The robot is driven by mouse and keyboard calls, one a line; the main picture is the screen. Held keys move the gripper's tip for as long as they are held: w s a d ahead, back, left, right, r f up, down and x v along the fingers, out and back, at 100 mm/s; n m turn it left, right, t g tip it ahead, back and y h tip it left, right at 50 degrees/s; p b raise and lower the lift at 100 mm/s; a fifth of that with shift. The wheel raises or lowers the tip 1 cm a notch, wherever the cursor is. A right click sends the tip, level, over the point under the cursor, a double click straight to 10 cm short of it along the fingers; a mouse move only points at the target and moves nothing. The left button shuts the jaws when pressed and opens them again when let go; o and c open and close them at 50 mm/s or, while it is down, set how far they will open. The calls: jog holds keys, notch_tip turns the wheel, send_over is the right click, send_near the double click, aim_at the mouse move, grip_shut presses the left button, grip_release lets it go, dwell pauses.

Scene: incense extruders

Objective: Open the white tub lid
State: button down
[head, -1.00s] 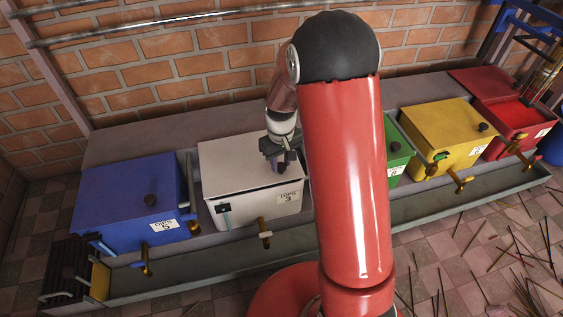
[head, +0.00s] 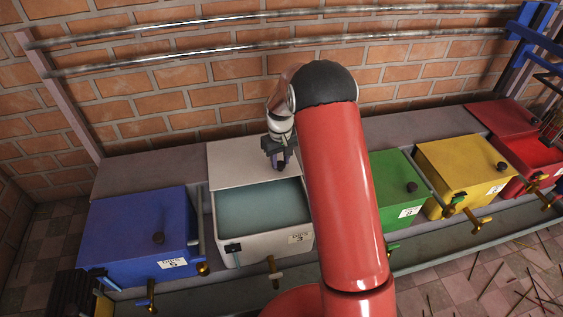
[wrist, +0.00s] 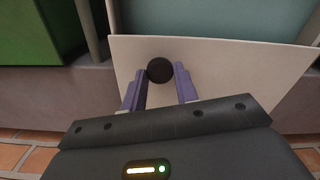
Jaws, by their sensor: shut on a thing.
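The white tub (head: 270,252) stands in the row of tubs, marked 3, with teal contents (head: 262,207) showing in its open front part. Its white lid (head: 228,165) is slid back over the rear, and the lid also shows in the wrist view (wrist: 225,75). My gripper (head: 279,163) is over the lid near its front edge. In the wrist view the purple fingers (wrist: 160,88) stand on either side of the lid's dark round knob (wrist: 160,70) and are shut on it.
A blue tub (head: 130,235) stands to the left, with green (head: 393,190), yellow (head: 460,165) and red (head: 530,152) tubs to the right. A brick wall (head: 190,95) with metal pipes (head: 200,35) rises close behind. Sticks lie on the floor at right.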

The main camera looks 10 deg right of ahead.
jog(key=c, duration=1.1)
grip_release()
jog(key=shift+o, duration=0.2)
notch_tip(320, 180, up, 8)
jog(key=shift+f+p, duration=0.15)
jog(key=shift+p, duration=0.3)
